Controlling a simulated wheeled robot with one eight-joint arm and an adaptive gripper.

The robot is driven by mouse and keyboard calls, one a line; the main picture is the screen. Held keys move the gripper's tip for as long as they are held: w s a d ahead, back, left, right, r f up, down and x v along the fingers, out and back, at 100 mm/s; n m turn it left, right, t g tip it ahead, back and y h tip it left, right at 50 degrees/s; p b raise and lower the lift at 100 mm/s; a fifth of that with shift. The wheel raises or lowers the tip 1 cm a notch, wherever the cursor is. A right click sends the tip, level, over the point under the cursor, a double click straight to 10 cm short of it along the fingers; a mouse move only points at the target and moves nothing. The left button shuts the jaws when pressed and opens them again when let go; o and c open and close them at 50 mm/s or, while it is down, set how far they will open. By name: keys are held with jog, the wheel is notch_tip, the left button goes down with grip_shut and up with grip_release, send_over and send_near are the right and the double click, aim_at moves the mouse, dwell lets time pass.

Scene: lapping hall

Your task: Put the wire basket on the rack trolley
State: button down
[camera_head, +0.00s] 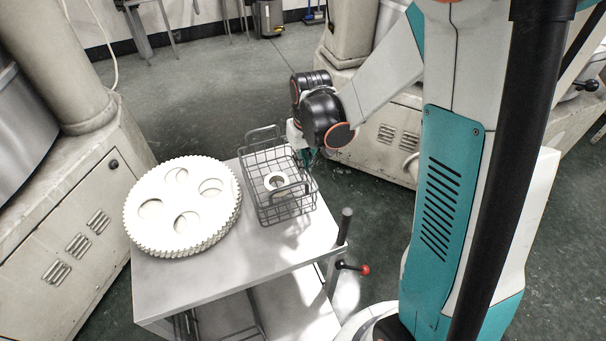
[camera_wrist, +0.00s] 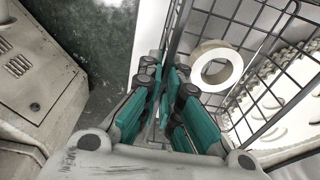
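The wire basket (camera_head: 262,171) is a dark grey open mesh box with raised handles at its ends. It is on the right part of a pale metal trolley top (camera_head: 200,283), and I see no clear gap under it. A white ring (camera_head: 275,182) lies inside it. My gripper (camera_head: 306,156) is at the basket's right side. In the wrist view its teal fingers (camera_wrist: 174,84) are close together, one on each side of the basket's wire edge (camera_wrist: 178,35). The fingertips are partly hidden in the head view. I cannot single out another trolley as the rack trolley.
A stack of large white toothed discs (camera_head: 182,206) fills the trolley's left part, close to the basket. A lever with a red knob (camera_head: 364,270) sticks out at the trolley's front right. Beige machine cabinets (camera_head: 85,225) stand left and behind. Green floor (camera_head: 215,95) is clear beyond the trolley.

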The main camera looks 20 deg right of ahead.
aim_at(303, 179)
jog(key=shift+f+b, duration=0.75)
jog(key=shift+f, duration=1.4)
jog(key=shift+f, duration=0.1)
jog(key=shift+f, duration=0.1)
jog(key=c, duration=1.8)
grip_release()
jog(key=r+p, duration=0.1)
jog(key=r, duration=0.3)
jog(key=s+r+p, duration=0.1)
jog(key=r, duration=0.3)
jog(key=r+p, duration=0.2)
jog(key=r, duration=0.2)
jog(key=shift+s+d+r, duration=0.1)
jog(key=shift+s+r, duration=0.15)
jog(key=shift+s, duration=0.05)
jog(key=s+a+r+t, duration=0.2)
jog(key=s+r+t, duration=0.3)
jog(key=s+r, duration=0.8)
jog(key=shift+s+a+t, duration=0.3)
jog(key=shift+s+t, duration=0.1)
jog(key=shift+s, duration=0.75)
